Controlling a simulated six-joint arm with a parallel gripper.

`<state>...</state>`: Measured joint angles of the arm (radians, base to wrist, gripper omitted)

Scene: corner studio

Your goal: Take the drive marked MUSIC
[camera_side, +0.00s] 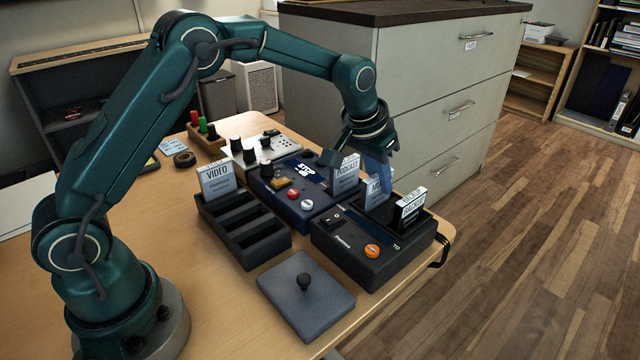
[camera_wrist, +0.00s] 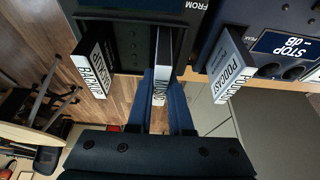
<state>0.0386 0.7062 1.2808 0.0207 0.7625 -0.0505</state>
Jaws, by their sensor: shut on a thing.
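The MUSIC drive (camera_side: 373,193) is a pale grey-blue slab standing upright at the black dock (camera_side: 345,262), its label partly hidden in the side view. In the wrist view the drive (camera_wrist: 162,62) is between my two blue fingers. My gripper (camera_side: 378,172) comes down from above and is shut on this drive; the fingers also show in the wrist view (camera_wrist: 161,88). The drive's lower end is over or in the dock; I cannot tell whether it is seated.
The BACKUP drive (camera_side: 411,207) stands in the dock on one side, the PODCAST drive (camera_side: 345,174) in the blue device (camera_side: 300,203) on the other. The VIDEO drive (camera_side: 217,180) stands in a black slotted rack (camera_side: 246,243). A grey lidded plate (camera_side: 308,305) lies in front.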

